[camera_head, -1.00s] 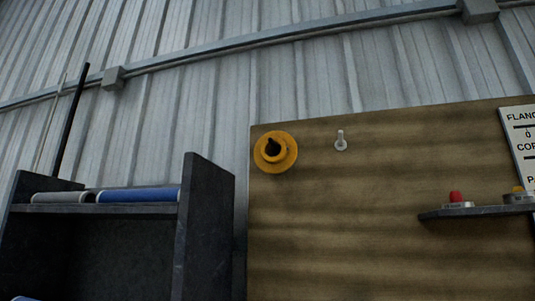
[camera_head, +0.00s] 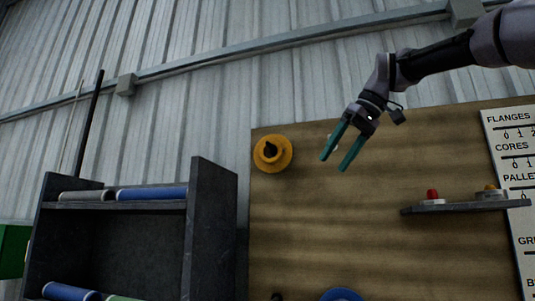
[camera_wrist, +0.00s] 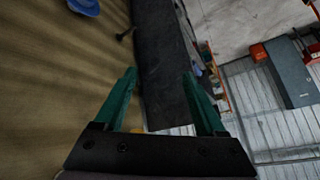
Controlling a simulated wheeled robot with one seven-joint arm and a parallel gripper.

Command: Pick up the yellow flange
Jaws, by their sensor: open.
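The yellow flange (camera_head: 272,154) is a round orange-yellow disc with a raised hub and a dark centre. It hangs near the upper left corner of the wooden board (camera_head: 350,240) in the head view. My gripper (camera_head: 333,164) is open and empty, its two teal fingers pointing down and left, to the right of the flange and apart from it. In the wrist view my gripper (camera_wrist: 162,105) shows its fingers spread with nothing between them.
A small shelf (camera_head: 465,208) with a red button (camera_head: 432,194) and a yellow one juts from the board. A dark rack (camera_head: 212,230) with rolls stands left. A blue round part (camera_head: 342,295) is at the board's bottom. A printed sign (camera_head: 515,150) is at right.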

